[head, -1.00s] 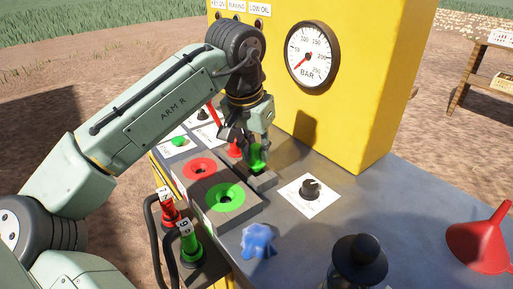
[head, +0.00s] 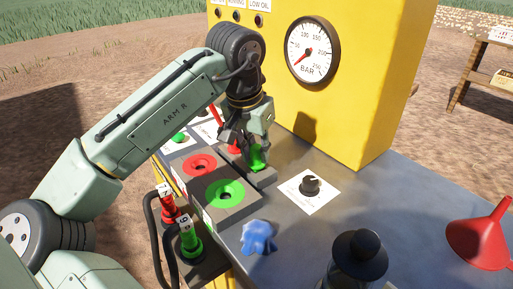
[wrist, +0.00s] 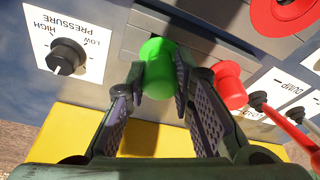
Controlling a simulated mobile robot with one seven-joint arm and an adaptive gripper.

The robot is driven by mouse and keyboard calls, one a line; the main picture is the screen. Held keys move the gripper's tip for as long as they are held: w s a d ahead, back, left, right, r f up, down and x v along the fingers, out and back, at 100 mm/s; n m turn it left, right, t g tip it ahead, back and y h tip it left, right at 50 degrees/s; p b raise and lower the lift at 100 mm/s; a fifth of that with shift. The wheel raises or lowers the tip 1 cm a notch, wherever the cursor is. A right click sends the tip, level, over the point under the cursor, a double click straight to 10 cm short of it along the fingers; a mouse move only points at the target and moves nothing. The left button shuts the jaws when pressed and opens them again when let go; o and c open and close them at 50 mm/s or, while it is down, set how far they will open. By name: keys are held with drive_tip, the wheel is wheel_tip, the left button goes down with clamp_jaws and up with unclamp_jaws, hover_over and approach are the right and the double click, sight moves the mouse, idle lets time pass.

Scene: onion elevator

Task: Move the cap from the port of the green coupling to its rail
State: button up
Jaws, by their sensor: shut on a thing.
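My gripper (head: 255,150) is shut on the green cap (head: 258,158). In the wrist view the green cap (wrist: 159,70) sits between the two fingertips. The cap is at the grey rail (head: 264,178) behind the green coupling (head: 236,203). I cannot tell whether its bottom touches the rail. The green coupling's port (head: 226,194) is uncovered, with its dark hole in view. In the wrist view part of the grey rail (wrist: 150,20) shows beyond the cap.
The red cap (wrist: 229,84) stands close beside my gripper. The red coupling (head: 201,164) is beside the green one. A pressure knob (head: 310,185), a blue cloth (head: 258,238), a lantern (head: 358,258) and a red funnel (head: 483,235) are on the bench. The yellow panel (head: 350,110) rises behind.

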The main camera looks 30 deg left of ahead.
drive_tip(key=shift+f, duration=0.4)
idle(0.5)
idle(0.3)
drive_tip(key=o, duration=1)
drive_tip(key=shift+o, duration=0.2)
drive_tip(key=o, duration=0.4)
drive_tip(key=shift+c, duration=0.2)
drive_tip(key=shift+r, duration=0.1)
drive_tip(key=shift+r+p, duration=3.35)
drive_tip(key=shift+r, duration=0.1)
